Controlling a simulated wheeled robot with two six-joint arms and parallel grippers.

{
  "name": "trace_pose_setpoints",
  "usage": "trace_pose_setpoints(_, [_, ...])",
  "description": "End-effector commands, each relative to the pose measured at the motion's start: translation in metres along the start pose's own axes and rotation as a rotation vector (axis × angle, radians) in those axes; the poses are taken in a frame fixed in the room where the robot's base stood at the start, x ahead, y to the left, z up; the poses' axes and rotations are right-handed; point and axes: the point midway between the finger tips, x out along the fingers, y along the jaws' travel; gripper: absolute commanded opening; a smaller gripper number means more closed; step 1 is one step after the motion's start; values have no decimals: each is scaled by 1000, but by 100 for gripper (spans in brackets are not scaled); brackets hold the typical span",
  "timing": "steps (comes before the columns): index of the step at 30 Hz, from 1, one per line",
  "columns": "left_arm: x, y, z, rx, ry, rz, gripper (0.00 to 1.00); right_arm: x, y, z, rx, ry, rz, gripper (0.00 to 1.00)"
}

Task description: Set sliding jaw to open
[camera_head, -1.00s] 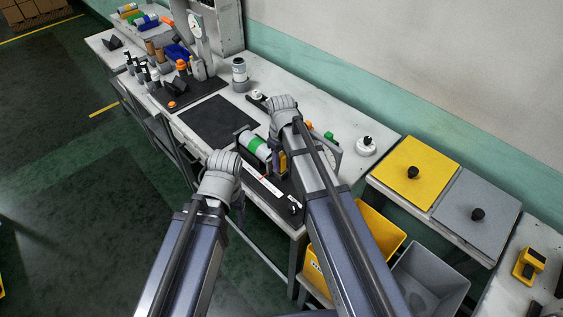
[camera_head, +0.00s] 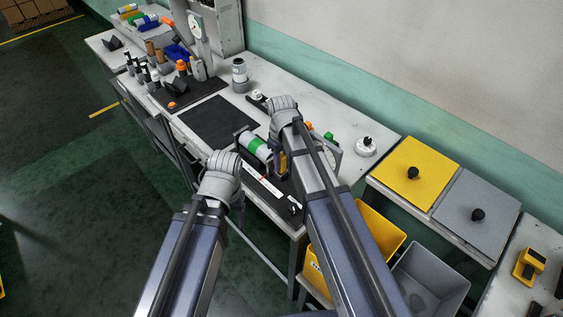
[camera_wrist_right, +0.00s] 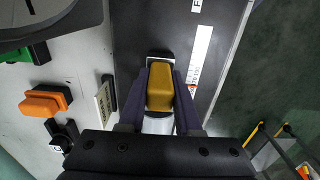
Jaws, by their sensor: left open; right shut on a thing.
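In the right wrist view my right gripper (camera_wrist_right: 160,90) is shut on a yellow block-shaped handle (camera_wrist_right: 160,82), with one dark finger on each side. The handle sits over the dark base of the winder (camera_wrist_right: 215,15), beside a white label strip (camera_wrist_right: 199,58) with a red mark. In the head view the yellow handle (camera_head: 283,162) shows by my right arm, near a white roll with a green band (camera_head: 259,149). My left gripper (camera_head: 238,199) is open at the table's front edge, mostly hidden by its wrist. I cannot tell the jaw's exact position.
In the right wrist view an orange knob (camera_wrist_right: 45,101) lies left of the handle. In the head view a dark mat (camera_head: 218,122) is bare. Bottles and tools stand farther back. A yellow bin (camera_head: 382,240) and a grey bin (camera_head: 440,283) are at the right.

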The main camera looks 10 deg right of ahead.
Motion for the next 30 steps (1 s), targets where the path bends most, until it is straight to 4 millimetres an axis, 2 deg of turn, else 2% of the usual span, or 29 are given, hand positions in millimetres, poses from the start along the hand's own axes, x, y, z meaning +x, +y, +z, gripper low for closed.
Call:
trace_pose_setpoints(14, [0,0,0,0,0,0,69,0,0,1,0,0,0,0])
trace_pose_setpoints(22, [0,0,0,0,0,0,69,0,-1,31,0,0,0,0])
trace_pose_setpoints(29, [0,0,0,0,0,0,69,0,0,29,0,0,0,0])
trace_pose_setpoints(30, [0,0,0,0,0,0,69,0,0,29,0,0,0,35])
